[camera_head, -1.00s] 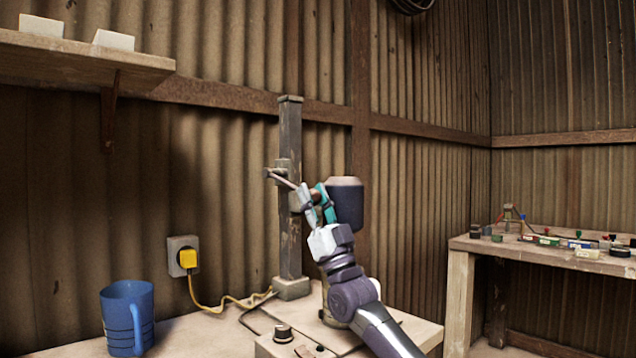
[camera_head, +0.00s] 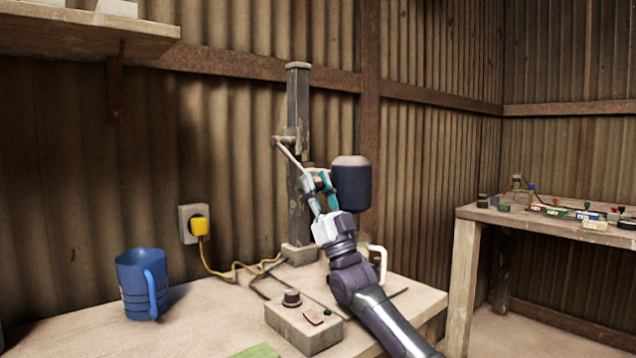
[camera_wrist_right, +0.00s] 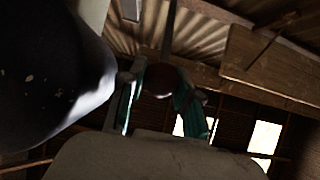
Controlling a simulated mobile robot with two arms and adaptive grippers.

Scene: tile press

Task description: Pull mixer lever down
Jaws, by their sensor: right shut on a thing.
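The mixer has a grey upright post (camera_head: 298,110) and a dark motor housing (camera_head: 351,188) to its right. Its thin lever (camera_head: 287,153) slopes down to the right from the post's left side. My right gripper (camera_head: 318,183), with teal fingers, is shut on the lever's lower end, in front of the post and left of the motor. In the right wrist view, a round dark knob (camera_wrist_right: 165,82) sits between the fingers, in dim light. The fingers partly hide the lever's end in the head view. My left gripper is not in view.
A blue mug (camera_head: 142,284) stands at the left of the table (camera_head: 215,318). A control box (camera_head: 303,325) with a knob sits in front of the mixer. A yellow plug (camera_head: 199,226) and cable run along the wall. A side table (camera_head: 540,222) holds small items.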

